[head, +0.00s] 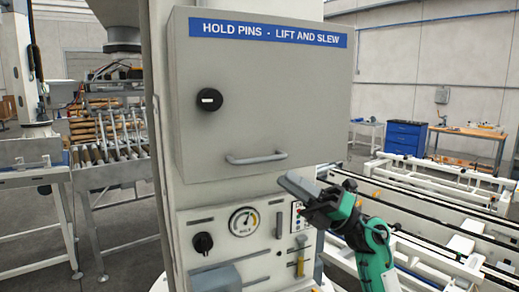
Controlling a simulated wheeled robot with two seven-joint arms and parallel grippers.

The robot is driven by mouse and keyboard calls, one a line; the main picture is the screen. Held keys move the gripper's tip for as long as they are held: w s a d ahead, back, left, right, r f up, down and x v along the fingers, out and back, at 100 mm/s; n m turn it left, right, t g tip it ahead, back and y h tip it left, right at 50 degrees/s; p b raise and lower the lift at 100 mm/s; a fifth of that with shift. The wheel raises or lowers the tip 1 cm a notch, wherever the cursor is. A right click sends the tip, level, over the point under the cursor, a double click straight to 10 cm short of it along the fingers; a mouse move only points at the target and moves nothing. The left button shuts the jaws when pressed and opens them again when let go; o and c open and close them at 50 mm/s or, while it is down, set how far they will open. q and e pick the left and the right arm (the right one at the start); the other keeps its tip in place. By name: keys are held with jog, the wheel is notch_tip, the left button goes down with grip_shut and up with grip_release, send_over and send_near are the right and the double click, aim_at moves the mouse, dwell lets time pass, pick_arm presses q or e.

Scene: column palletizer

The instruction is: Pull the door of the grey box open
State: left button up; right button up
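The grey box (265,100) is mounted on a pale column in the middle of the head view. Its front door looks closed and bears a blue label reading "HOLD PINS - LIFT AND SLEW". A black round knob (209,100) sits at the door's left, and a grey bar handle (256,158) runs along its lower edge. My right gripper (296,185) is just below and right of the handle, near the box's lower right corner, and appears apart from the handle. Its grey fingers are seen edge-on, so their gap is hidden. My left gripper is out of view.
Below the box is a panel with a gauge (243,222), a black knob (203,243) and small levers. A roller conveyor (112,150) stands at the left. White rails (440,205) run at the right, with a blue drawer cabinet (405,139) and a workbench behind.

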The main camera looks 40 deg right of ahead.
aim_at(262, 160)
jog(key=p+x, duration=0.3)
jog(key=x, duration=0.3)
jog(key=shift+w+r, duration=0.15)
jog(key=shift+r, duration=0.1)
jog(key=shift+w+a+r+p, duration=0.3)
jog(key=shift+w+a+r, duration=0.1)
jog(key=shift+a, duration=0.1)
jog(key=shift+f, duration=0.1)
grip_shut()
